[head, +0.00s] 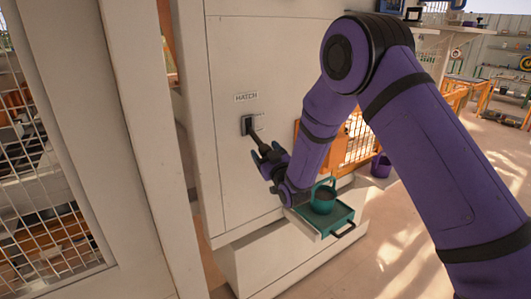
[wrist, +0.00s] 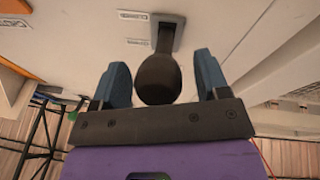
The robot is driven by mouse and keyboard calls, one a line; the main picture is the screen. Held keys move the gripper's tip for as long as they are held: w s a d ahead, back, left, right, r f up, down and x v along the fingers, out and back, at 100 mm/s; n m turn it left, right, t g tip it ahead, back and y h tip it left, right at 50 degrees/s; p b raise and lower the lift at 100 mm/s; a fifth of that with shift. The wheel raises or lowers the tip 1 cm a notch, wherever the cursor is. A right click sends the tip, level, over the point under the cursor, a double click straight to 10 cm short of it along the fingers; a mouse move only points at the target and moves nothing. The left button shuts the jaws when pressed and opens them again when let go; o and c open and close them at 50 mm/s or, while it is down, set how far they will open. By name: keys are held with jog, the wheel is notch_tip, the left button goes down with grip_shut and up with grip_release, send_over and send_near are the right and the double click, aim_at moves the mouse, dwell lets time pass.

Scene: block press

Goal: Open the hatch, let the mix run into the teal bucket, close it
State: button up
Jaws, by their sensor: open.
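The hatch lever (head: 254,131) is a dark handle on a small plate in the white machine front, under a "HATCH" label (head: 246,97). It slants down and to the right in the head view. My gripper (head: 266,160) is open at the lever's lower end. In the wrist view the lever's rounded black knob (wrist: 158,79) lies between the two blue fingers of my gripper (wrist: 160,82), with gaps showing on both sides. The teal bucket (head: 323,203) stands upright on a teal tray (head: 341,219) below and right of the lever. Its contents are unclear.
Two small labels (wrist: 133,15) sit beside the lever on the panel; their text is hard to read. A purple bucket (head: 381,166) stands on the floor behind, near an orange mesh fence (head: 363,143). A white mesh cage (head: 40,190) is at left. Floor at lower right is clear.

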jog(key=v, duration=1)
jog(key=shift+s, duration=0.4)
jog(key=shift+d+f, duration=0.1)
jog(key=shift+d, duration=0.05)
jog(key=s+d+r+m+g+h, duration=0.2)
jog(key=s+d+r+g+h, duration=0.15)
jog(key=d+r, duration=0.5)
jog(key=s+d+r+m+g+h, duration=0.2)
jog(key=s+d+r+h, duration=0.15)
jog(key=d+r, duration=0.5)
jog(key=s+d+r+m+g+h, duration=0.1)
jog(key=s+d+r+g, duration=0.1)
jog(key=s, duration=0.7)
jog(key=s+d+r+m+g+h, duration=0.1)
jog(key=s+d+r+g, duration=0.1)
jog(key=s, duration=0.8)
jog(key=s+d+r+m+g, duration=0.1)
jog(key=s+d+m+g, duration=0.1)
jog(key=s, duration=0.8)
jog(key=shift+d+r+g+h, duration=0.4)
jog(key=shift+d+g, duration=0.45)
jog(key=shift+d, duration=0.15)
